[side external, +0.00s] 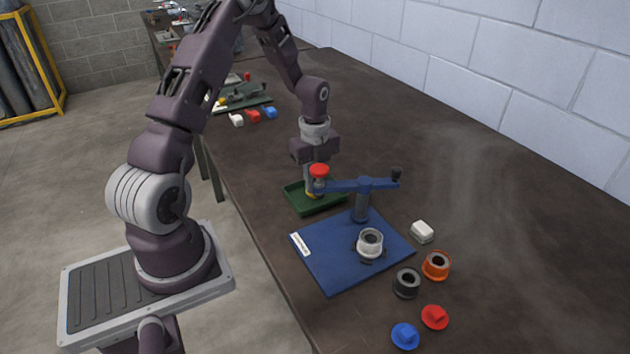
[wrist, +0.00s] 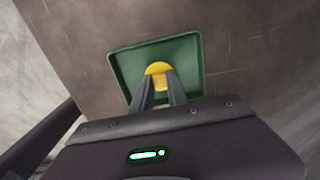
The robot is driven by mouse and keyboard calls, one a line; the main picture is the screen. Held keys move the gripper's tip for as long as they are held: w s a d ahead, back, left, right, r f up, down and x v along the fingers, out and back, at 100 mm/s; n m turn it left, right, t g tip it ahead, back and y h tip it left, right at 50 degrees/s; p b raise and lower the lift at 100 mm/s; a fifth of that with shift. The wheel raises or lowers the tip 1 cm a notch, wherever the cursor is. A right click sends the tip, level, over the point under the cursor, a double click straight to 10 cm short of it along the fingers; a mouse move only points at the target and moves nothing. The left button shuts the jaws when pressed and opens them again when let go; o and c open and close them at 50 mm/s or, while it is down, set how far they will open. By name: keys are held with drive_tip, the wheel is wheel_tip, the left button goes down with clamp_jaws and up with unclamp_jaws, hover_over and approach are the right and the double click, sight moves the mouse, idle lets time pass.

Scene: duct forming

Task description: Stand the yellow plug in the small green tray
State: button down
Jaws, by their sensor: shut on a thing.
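The small green tray (side external: 299,201) lies on the table behind the blue board, and it fills the middle of the wrist view (wrist: 123,66). The yellow plug (wrist: 159,69) is between my fingertips, over the inside of the tray. My gripper (wrist: 159,84) is shut on the plug and points down at the tray. In the side view my gripper (side external: 313,186) is partly hidden by the red knob of the blue fixture, and only a sliver of the plug shows. I cannot tell whether the plug touches the tray floor.
A blue board (side external: 325,262) carries a blue swing-arm fixture (side external: 362,187) with a red knob (side external: 319,171), close to my gripper, and a pale ring (side external: 370,243). An orange ring (side external: 436,265), a dark ring (side external: 406,283), red and blue plugs and a white block (side external: 422,232) lie right. The table's far right is clear.

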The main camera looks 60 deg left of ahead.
drive_tip(key=c, duration=1.3)
unclamp_jaws()
drive_tip(key=shift+f, duration=0.1)
drive_tip(key=s+d+r+n+t+y, duration=0.1)
drive_tip(key=d+r+n, duration=0.15)
drive_tip(key=r, duration=0.75)
drive_tip(key=s+d+r+n, duration=0.1)
drive_tip(key=d+r, duration=0.3)
drive_tip(key=r, duration=0.5)
drive_tip(key=s+d+r+n+t, duration=0.2)
drive_tip(key=s+d+r+n, duration=0.1)
drive_tip(key=s+d+n, duration=0.4)
drive_tip(key=s+d+r+n+t+h, duration=0.1)
drive_tip(key=s+d+r+n+t, duration=0.1)
drive_tip(key=s+d+r+n, duration=0.2)
drive_tip(key=s+d+n, duration=0.3)
drive_tip(key=s+d, duration=0.1)
drive_tip(key=s, duration=0.3)
drive_tip(key=shift+s+r+t, duration=0.2)
drive_tip(key=shift+t, duration=0.1)
